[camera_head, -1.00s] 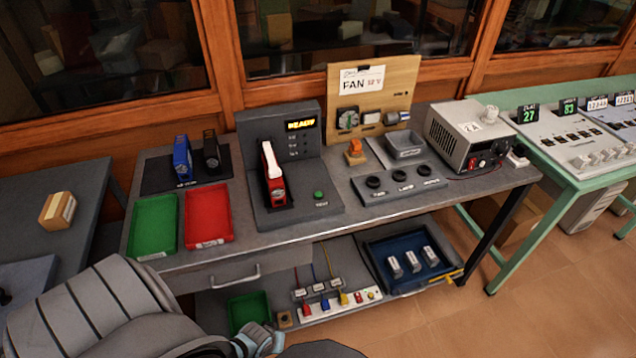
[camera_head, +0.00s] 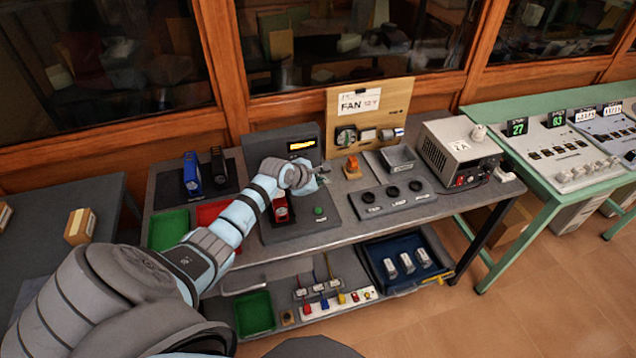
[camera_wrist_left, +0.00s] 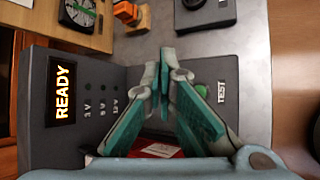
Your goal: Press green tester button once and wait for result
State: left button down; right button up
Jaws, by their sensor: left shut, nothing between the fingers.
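The tester (camera_head: 262,150) is a dark grey unit on the bench, with an upright panel and a flat base. Its display (camera_wrist_left: 75,90) reads READY in the left wrist view. In the left wrist view the button (camera_wrist_left: 203,89), beside the TEST label (camera_wrist_left: 221,91), is partly hidden by a finger. My left gripper (camera_head: 323,170) is shut and empty, above the base near the panel; its fingertips show in the left wrist view (camera_wrist_left: 164,62), apart from the button. My right gripper is out of view.
An orange-topped block (camera_head: 352,167), a panel with dark round knobs (camera_head: 393,192) and a power supply (camera_head: 458,150) lie to the right. My left arm covers part of the red tray (camera_head: 211,212); a green tray (camera_head: 168,230) is beside it.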

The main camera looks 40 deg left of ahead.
pick_arm(q)
jog(key=shift+s+d, duration=0.1)
jog(key=shift+s, duration=0.05)
jog(key=b, duration=0.7)
send_over(320, 211)
notch_tip(320, 211, down, 8)
jog(key=shift+r, duration=0.15)
jog(key=shift+f, duration=0.55)
jog(key=shift+f, duration=0.15)
dwell(0.5)
jog(key=shift+f, duration=0.25)
